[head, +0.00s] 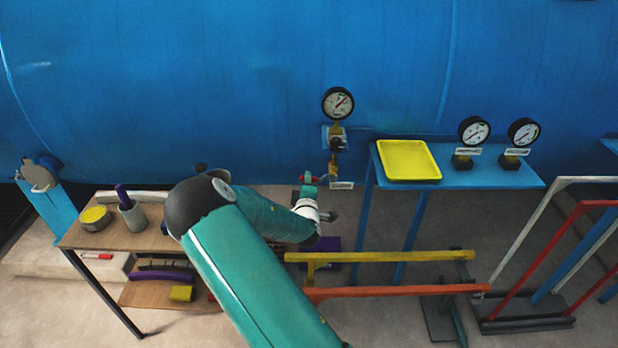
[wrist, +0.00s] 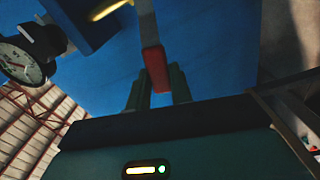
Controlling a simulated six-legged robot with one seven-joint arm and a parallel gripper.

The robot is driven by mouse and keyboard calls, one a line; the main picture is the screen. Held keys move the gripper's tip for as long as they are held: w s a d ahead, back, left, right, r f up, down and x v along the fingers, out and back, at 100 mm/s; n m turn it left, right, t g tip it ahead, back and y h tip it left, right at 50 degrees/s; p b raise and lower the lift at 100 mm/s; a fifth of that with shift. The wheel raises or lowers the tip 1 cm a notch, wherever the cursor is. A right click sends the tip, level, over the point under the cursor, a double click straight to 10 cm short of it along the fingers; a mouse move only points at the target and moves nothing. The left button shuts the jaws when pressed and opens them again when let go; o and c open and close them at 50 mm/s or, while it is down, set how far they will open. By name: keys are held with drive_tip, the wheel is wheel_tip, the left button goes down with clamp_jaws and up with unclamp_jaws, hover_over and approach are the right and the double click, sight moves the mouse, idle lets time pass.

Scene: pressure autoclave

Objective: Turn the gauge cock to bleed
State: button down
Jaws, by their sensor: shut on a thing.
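A round pressure gauge (head: 338,103) stands on a brass fitting at the front of the blue vessel; its dial also shows at the left of the wrist view (wrist: 20,62). The gauge cock (head: 337,143) is on the fitting just below the gauge. In the wrist view, a grey lever with a red grip (wrist: 154,62) comes down between the two dark green fingers of my gripper (wrist: 158,82), which is shut on the red grip. In the head view, my gripper (head: 309,181) is small, below and left of the cock, and partly hides the lever.
A blue shelf (head: 480,175) to the right carries a yellow tray (head: 408,161) and two loose gauges (head: 474,130). Yellow and red rails (head: 390,291) stand low in front. A wooden table (head: 120,236) with pots is at the left.

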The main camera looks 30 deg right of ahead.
drive_tip(key=shift+f+n, duration=0.8)
drive_tip(key=shift+n, duration=0.3)
drive_tip(key=shift+f, duration=0.1)
drive_tip(key=c, duration=1.2)
unclamp_jaws()
drive_tip(key=shift+c, duration=0.2)
drive_tip(key=v, duration=1.3)
drive_tip(key=shift+s+a, duration=0.3)
